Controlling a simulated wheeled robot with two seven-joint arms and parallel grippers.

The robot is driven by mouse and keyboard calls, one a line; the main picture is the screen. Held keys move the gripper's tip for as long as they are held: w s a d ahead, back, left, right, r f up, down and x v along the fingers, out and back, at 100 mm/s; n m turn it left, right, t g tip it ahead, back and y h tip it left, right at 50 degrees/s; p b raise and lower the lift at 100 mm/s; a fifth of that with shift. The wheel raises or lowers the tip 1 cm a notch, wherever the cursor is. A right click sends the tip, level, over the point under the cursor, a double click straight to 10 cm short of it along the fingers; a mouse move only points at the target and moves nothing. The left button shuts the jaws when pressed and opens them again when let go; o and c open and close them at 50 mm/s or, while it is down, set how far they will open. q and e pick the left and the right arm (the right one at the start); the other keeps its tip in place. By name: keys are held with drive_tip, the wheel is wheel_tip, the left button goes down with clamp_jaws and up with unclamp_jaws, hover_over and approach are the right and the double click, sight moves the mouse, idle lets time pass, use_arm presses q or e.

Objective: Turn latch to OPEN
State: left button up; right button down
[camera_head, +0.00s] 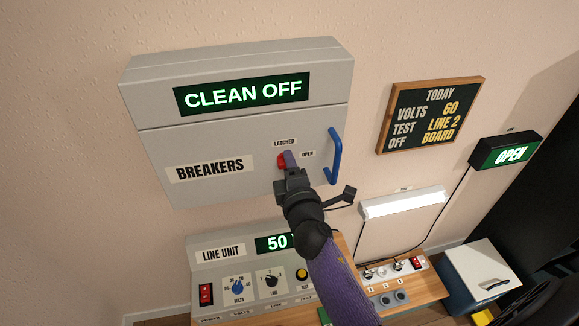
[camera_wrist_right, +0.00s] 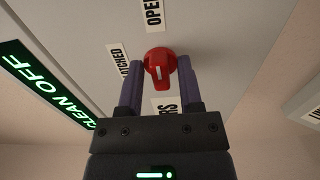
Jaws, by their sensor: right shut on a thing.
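The red latch knob (camera_head: 282,160) is on the grey BREAKERS box door (camera_head: 236,142), below the LATCHED label (camera_head: 284,142) and left of the OPEN label (camera_head: 307,154). My right gripper (camera_head: 287,165) is at the knob and partly hides it. In the right wrist view, the red latch knob (camera_wrist_right: 160,68) sits between the two purple fingers, and my right gripper (camera_wrist_right: 161,82) is shut on it. A short white mark on the knob lines up roughly with OPEN there; which end points is unclear. My left gripper is not in view.
A blue door handle (camera_head: 334,157) stands just right of the knob. The line unit (camera_head: 225,270), with dials and switches, is below the box. A chalkboard (camera_head: 432,115), a lamp (camera_head: 403,203) and a lit OPEN sign (camera_head: 506,153) are to the right.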

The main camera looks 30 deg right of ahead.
idle(0.5)
drive_tip(key=c, duration=0.6)
unclamp_jaws()
drive_tip(key=shift+o, duration=0.2)
